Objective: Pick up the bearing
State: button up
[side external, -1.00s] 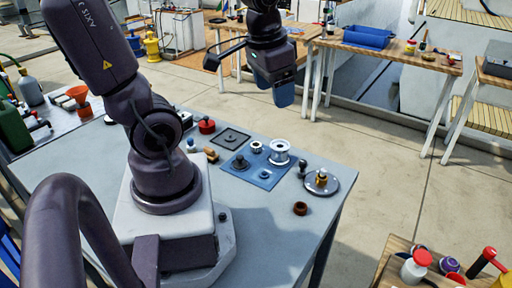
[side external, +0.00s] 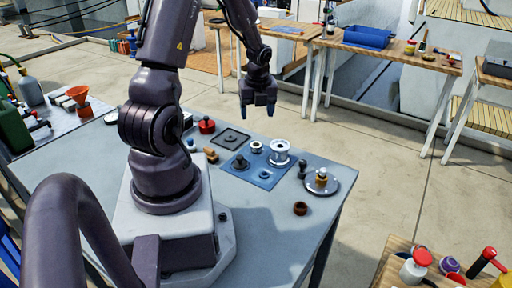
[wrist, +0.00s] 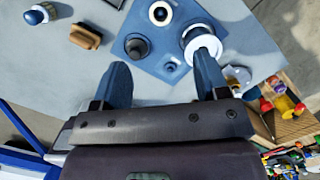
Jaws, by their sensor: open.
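Winch parts lie on a blue mat (side external: 265,182) on the grey table. They are a small white ring with a dark centre (side external: 256,147), a shiny drum (side external: 280,154), a black stepped part (side external: 240,163) and a small dark ring (side external: 264,174). The white ring looks most like the bearing, but I cannot be certain. In the wrist view the white ring (wrist: 160,13) is at the top, beyond my fingertips. My gripper (side external: 257,111) is open and empty, high above the table. In the wrist view the small dark ring (wrist: 171,67) shows between its fingers.
A round metal base with a brass post (side external: 321,182) and a black peg (side external: 302,170) stand right of the mat. A brown ring (side external: 300,208) lies near the table's front right. A brown block (side external: 211,155), a red knob (side external: 206,125) and a dark square plate (side external: 231,138) lie left and behind.

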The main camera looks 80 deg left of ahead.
aim_at(256, 146)
jog(key=f, duration=0.4)
jog(key=a+f, duration=0.1)
jog(key=f, duration=0.3)
jog(key=a+f, duration=0.1)
jog(key=f, duration=0.3)
jog(key=shift+f, duration=0.25)
jog(key=shift+d, duration=0.1)
jog(key=c, duration=1)
jog(key=shift+w+r, duration=0.1)
jog(key=shift+r, duration=0.05)
notch_tip(256, 146, up, 10)
jog(key=shift+r, duration=1.45)
